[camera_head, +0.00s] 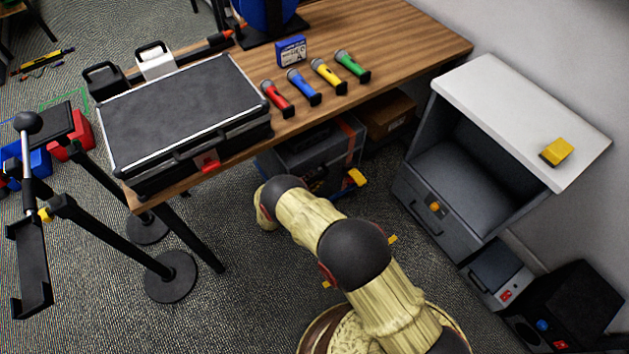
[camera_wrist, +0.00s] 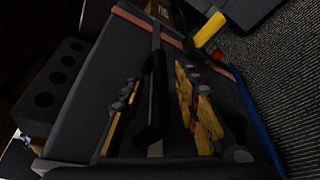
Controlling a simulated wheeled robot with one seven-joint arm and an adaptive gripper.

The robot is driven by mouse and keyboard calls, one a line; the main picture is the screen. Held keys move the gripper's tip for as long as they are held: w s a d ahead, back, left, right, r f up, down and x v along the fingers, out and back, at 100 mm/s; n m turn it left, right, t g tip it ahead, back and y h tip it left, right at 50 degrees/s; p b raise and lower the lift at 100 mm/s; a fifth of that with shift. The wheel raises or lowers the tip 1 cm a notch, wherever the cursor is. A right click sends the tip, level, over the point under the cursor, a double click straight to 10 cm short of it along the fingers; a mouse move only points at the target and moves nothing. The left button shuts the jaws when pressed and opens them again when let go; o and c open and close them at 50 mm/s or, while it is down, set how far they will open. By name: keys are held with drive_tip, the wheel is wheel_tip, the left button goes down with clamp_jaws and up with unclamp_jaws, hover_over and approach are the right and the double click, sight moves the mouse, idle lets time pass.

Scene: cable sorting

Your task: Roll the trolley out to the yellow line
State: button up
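A dark grey box-like body with an orange-red edge (camera_head: 318,158), which looks like the trolley, stands under the table. A yellow part (camera_head: 355,178) shows at its right end. In the wrist view its dark top (camera_wrist: 90,95) with red-brown trim fills the middle, and a yellow grip (camera_wrist: 208,29) is at the top. My gripper (camera_wrist: 158,76) is open, its fingers on either side of a dark bar (camera_wrist: 156,55), with gaps visible. The head view hides my gripper beyond my arm. Small yellow floor marks (camera_head: 326,285) show beside my arm, perhaps the line, mostly hidden.
A grey cabinet (camera_head: 445,210) stands right, with a brown carton (camera_head: 390,115) beside the box. Black stands (camera_head: 170,277) are at left. Carpet between stands and cabinet is partly open.

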drive_tip(key=c, duration=0.3)
drive_tip(key=c, duration=0.4)
clamp_jaws()
